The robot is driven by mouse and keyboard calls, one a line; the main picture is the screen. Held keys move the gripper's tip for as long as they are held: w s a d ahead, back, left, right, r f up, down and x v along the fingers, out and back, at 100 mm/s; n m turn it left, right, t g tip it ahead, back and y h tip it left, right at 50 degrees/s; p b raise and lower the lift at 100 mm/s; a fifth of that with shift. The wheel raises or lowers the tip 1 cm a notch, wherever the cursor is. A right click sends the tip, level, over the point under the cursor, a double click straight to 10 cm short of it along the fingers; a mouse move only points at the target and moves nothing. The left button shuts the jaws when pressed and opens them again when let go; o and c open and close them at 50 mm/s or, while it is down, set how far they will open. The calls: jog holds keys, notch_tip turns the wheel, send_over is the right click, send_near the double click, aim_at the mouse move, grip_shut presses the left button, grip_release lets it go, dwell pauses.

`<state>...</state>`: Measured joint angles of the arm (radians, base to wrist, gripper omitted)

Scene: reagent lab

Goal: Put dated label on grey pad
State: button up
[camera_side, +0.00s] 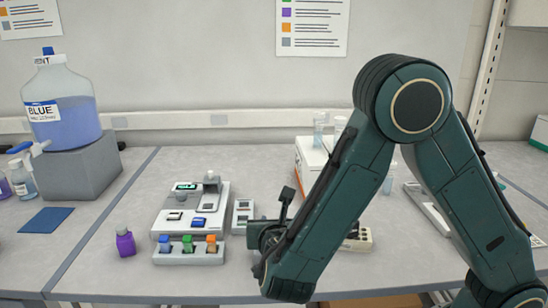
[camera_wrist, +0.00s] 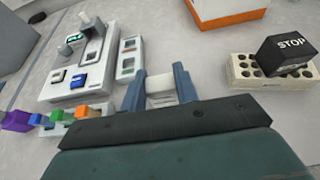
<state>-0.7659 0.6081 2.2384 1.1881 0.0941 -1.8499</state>
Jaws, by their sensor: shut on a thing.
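My gripper (camera_wrist: 160,76) shows in the wrist view with its two blue-grey fingers on either side of a small white piece (camera_wrist: 160,92). It is shut on this piece, which looks like the label; no date can be read on it. In the side view my arm hides the fingertips and the piece. I cannot surely tell which surface is the grey pad.
A white device (camera_side: 190,212) with a blue button stands left of the strip. In front is a rack (camera_side: 188,257) of colored vials, beside a purple bottle (camera_side: 125,242). A STOP block (camera_wrist: 288,50) sits on a perforated base at right. A blue mat (camera_side: 46,220) lies far left.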

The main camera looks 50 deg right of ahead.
jog(key=shift+f, duration=0.55)
jog(key=shift+f, duration=0.15)
jog(key=o, duration=0.9)
jog(key=shift+o, duration=0.2)
jog(key=shift+a+r, duration=0.1)
jog(key=shift+r, duration=0.1)
jog(key=v, duration=1.1)
jog(key=shift+s+a+r, duration=0.2)
jog(key=shift+s, duration=0.15)
